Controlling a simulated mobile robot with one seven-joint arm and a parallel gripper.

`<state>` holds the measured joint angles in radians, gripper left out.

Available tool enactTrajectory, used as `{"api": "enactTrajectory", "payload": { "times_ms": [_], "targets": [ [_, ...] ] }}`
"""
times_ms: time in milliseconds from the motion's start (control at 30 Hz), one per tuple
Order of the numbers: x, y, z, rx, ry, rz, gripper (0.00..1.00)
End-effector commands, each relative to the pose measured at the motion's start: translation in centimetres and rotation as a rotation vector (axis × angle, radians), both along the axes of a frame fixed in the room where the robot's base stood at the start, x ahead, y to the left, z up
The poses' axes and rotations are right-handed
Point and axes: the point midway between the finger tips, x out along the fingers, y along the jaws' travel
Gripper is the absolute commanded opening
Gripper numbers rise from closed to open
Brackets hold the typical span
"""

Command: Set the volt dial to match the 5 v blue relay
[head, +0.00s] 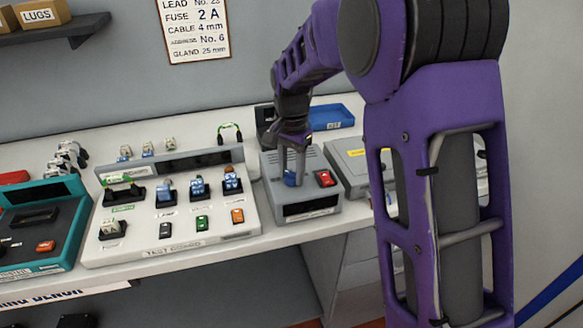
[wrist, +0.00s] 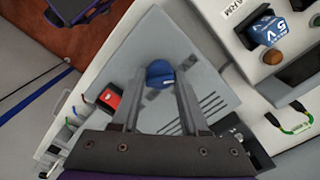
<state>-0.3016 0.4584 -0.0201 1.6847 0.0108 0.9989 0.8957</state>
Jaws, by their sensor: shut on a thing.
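The blue volt dial (head: 290,179) sits on top of a grey box (head: 310,208) on the bench. My gripper (head: 291,172) reaches down from above, its two fingers on either side of the dial and shut on it. The wrist view shows the dial (wrist: 160,72) between the fingertips; its scale marks are too small to read. Blue relays stand in the white test board (head: 160,250) to the left. One relay (wrist: 266,30) shows "5 V" in the wrist view, near a label reading "ARM" and an orange-brown button.
A red switch (head: 325,178) sits on the box just right of the dial. Another grey box (head: 352,160) and a blue tray (head: 331,117) stand farther right. A green cable loop (head: 229,132) is behind. A teal unit (head: 40,225) is at far left.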

Motion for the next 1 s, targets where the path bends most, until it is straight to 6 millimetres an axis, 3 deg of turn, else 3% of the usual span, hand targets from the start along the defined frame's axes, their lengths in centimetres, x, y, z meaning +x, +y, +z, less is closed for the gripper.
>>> {"api": "enactTrajectory", "payload": {
  "times_ms": [300,800,833,1000],
  "targets": [
    [0.05,0.02,0.12,0.000,-0.001,0.110,0.00],
    [0.06,0.02,0.09,0.000,-0.002,0.130,0.00],
    [0.06,0.02,0.09,0.000,-0.002,0.130,0.46],
    [0.04,0.02,0.07,0.000,-0.001,0.129,0.73]
  ]
}}
